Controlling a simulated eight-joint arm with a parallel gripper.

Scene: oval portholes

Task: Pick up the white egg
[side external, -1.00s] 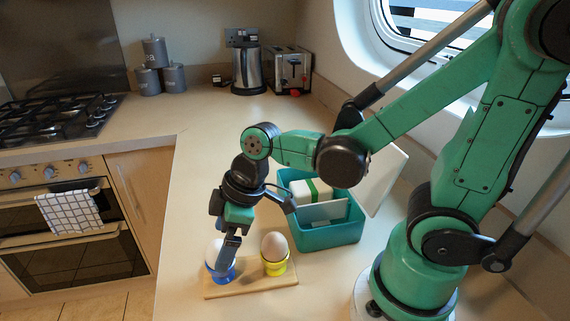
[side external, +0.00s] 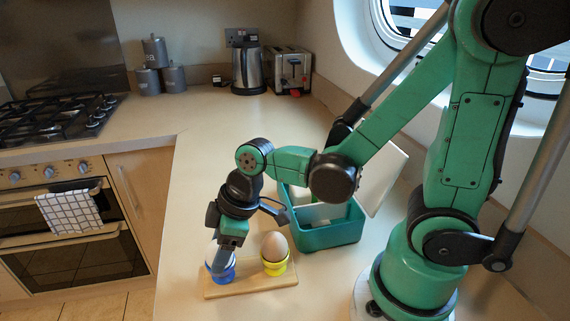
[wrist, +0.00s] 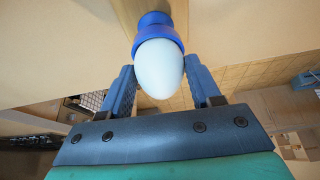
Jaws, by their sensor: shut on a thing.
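The white egg (wrist: 158,70) stands in a blue egg cup (wrist: 153,34), seen in the wrist view. In the side view only a sliver of this egg shows beside my fingers, above the blue cup (side external: 222,274). My gripper (wrist: 161,76) is shut on the white egg, one finger on each side of it. In the side view my gripper (side external: 220,257) points down at the blue cup, and the egg still sits in the cup. A brown egg (side external: 274,245) stands in a yellow cup (side external: 276,267) just to the right.
Both cups stand on a wooden board (side external: 250,283) on the counter. An open teal box (side external: 330,236) stands behind it to the right, its contents mostly hidden by my arm. A kettle (side external: 247,68) and toaster (side external: 291,70) stand far back.

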